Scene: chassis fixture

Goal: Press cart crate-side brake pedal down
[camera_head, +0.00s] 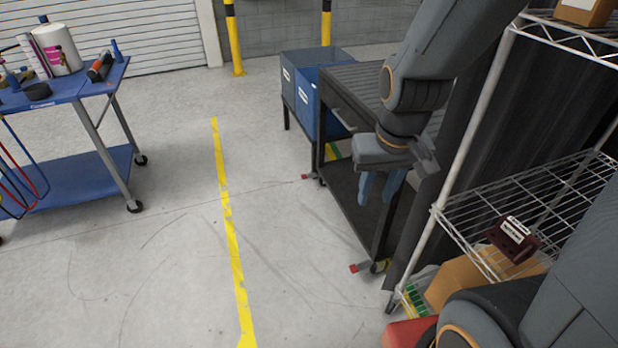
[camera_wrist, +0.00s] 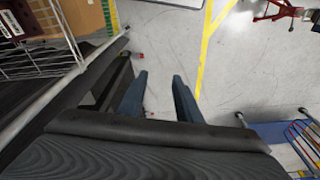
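The dark grey cart (camera_head: 352,200) stands right of the yellow floor line, with a ribbed top and a lower shelf. Two small red brake pedals show low on its left side. The far pedal (camera_head: 305,177) is beside the blue crate (camera_head: 307,97); the near pedal (camera_head: 355,268) is by the front caster. In the wrist view a small red pedal (camera_wrist: 140,56) lies beyond the fingertips; I cannot tell which one. My gripper (camera_head: 380,195) is open and empty, fingers pointing down in front of the cart, above the pedals and apart from them. Both fingers also show in the wrist view (camera_wrist: 159,82).
A wire shelf rack (camera_head: 470,165) stands close on the right, with a cardboard box (camera_head: 465,280) low on it. A blue tool cart (camera_head: 75,180) is at the left. Yellow posts (camera_head: 234,40) stand behind. The floor around the yellow line (camera_head: 231,230) is clear.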

